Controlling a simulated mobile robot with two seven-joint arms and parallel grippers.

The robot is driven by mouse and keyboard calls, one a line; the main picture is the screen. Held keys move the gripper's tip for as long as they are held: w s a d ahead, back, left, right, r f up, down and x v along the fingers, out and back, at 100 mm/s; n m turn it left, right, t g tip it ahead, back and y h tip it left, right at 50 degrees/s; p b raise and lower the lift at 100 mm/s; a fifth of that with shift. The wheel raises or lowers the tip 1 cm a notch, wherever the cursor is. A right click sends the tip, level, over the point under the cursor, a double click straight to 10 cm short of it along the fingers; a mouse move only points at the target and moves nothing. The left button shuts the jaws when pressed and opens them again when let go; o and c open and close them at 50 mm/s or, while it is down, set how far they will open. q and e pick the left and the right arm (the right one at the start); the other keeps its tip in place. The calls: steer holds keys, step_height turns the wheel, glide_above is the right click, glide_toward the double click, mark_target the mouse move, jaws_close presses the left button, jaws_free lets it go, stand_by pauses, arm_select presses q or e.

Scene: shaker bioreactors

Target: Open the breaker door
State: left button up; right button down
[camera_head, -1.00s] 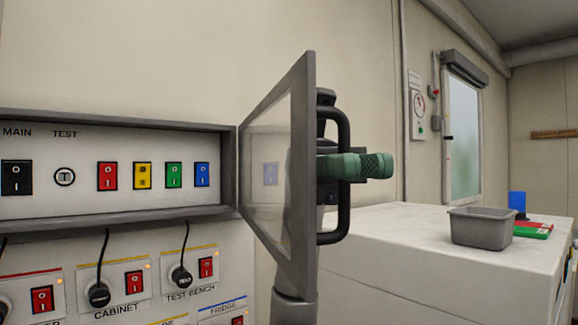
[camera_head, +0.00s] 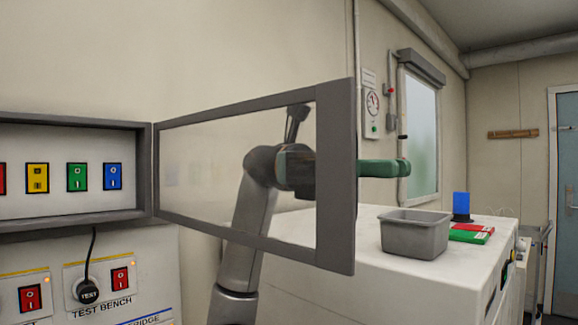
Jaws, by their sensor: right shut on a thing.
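The breaker door (camera_head: 335,180) is a grey frame with a clear pane, hinged at the right edge of the breaker box (camera_head: 146,170). It stands swung wide open to the right, its pane facing me broadly. My right arm shows through the pane, behind the door. Inside the open box, yellow, green (camera_head: 77,177) and blue (camera_head: 113,176) switches show, with a red one cut off at the left. My left gripper is out of view.
Below the box are a test bench switch (camera_head: 120,279) and a plug with a black cable. At right, a white-topped counter (camera_head: 350,240) holds a grey bin (camera_head: 415,235), a red and green item (camera_head: 471,233) and a blue object (camera_head: 461,205). A blue door stands far right.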

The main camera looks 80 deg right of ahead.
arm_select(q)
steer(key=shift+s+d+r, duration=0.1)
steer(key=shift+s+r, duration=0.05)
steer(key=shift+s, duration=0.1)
arm_select(e)
steer(key=shift+s+d+r+n+g+h, duration=0.15)
steer(key=shift+s+d, duration=0.1)
steer(key=shift+d, duration=0.35)
steer(key=shift+s+d+f+n+g+h, duration=0.15)
steer(key=shift+s+d, duration=0.1)
steer(key=shift+d, duration=0.35)
steer(key=shift+r, duration=0.1)
steer(key=c, duration=1.2)
jaws_free()
steer(key=shift+w, duration=0.1)
arm_select(q)
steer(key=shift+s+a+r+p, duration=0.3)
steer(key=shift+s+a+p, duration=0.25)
steer(key=shift+p, duration=0.45)
arm_select(e)
steer(key=v, duration=1.2)
steer(key=shift+w+d, duration=0.1)
steer(key=shift+w, duration=0.05)
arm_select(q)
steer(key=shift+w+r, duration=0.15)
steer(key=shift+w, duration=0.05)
